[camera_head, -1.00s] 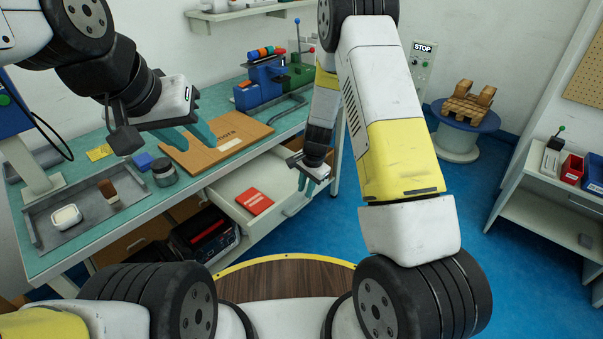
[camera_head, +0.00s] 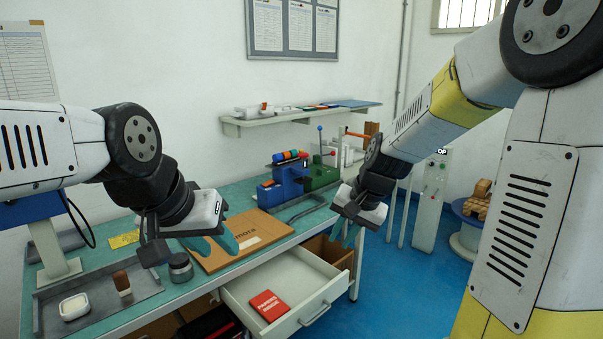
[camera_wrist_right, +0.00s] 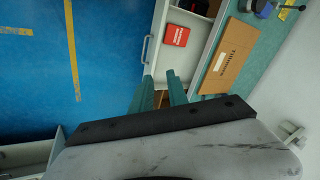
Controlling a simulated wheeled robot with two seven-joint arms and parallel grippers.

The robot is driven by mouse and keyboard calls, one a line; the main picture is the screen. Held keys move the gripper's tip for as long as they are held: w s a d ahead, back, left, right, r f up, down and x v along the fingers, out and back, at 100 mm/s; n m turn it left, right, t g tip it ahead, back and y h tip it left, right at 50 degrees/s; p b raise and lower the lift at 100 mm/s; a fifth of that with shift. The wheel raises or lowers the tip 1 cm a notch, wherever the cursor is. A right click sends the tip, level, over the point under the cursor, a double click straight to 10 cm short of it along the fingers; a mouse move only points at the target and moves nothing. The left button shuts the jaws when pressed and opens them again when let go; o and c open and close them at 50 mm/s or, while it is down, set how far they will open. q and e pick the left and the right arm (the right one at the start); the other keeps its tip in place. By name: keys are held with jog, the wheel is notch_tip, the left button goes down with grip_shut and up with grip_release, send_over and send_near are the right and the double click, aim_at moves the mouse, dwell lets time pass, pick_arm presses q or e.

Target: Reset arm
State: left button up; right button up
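My left gripper (camera_head: 217,243) is above the left part of the workbench, in front of a brown board (camera_head: 243,240). Its two teal fingers are spread, with nothing visible between them. My right gripper (camera_head: 346,233) hangs in the air beside the right end of the bench, past the open drawer. My right arm rises from this gripper to the upper right of the head view.
The white drawer (camera_head: 240,302) stands pulled out, with a red booklet (camera_head: 269,306) inside. Blue floor (camera_head: 405,285) is open at right.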

jog(key=s+d+r+n+t, duration=0.1)
jog(key=s+d+r+n, duration=0.1)
jog(key=s+r, duration=0.3)
jog(key=s+d+r+n+t, duration=0.1)
jog(key=s+r, duration=0.4)
jog(key=s, duration=0.8)
jog(key=shift+d+n+t+h, duration=0.3)
jog(key=shift+d+n+h, duration=0.1)
jog(key=shift+d+n, duration=0.5)
